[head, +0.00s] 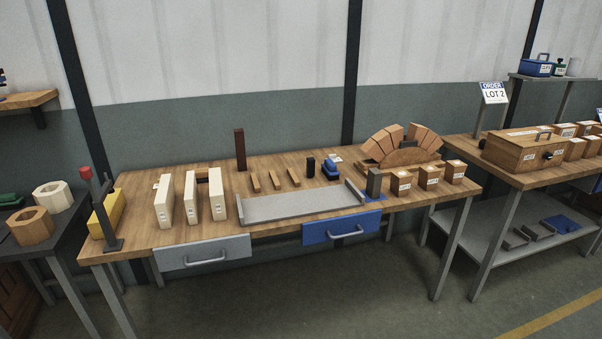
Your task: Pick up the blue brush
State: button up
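A small blue item (331,171) sits towards the back right of the wooden workbench (340,195). It is a low block with a darker raised part on top. It could be the blue brush, but it is too small to tell for sure. A black upright block (311,166) stands just to its left, and a small white label (335,158) shows behind it. My gripper is not in view.
A grey tray (290,209) lies in front of the blue item. A brick arch (402,148) stands to the right, with a dark grey block (374,183) and labelled brown blocks (428,177). White blocks (190,198) stand left. Floor ahead is clear.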

aim_at(329, 168)
jog(key=u, duration=0.75)
jog(key=k, duration=0.55)
jog(key=z, duration=0.55)
jog(key=k, duration=0.85)
jog(key=z, duration=0.1)
jog(key=i, duration=0.65)
jog(key=u, duration=0.55)
jog(key=i, duration=1.2)
jog(key=u, duration=0.35)
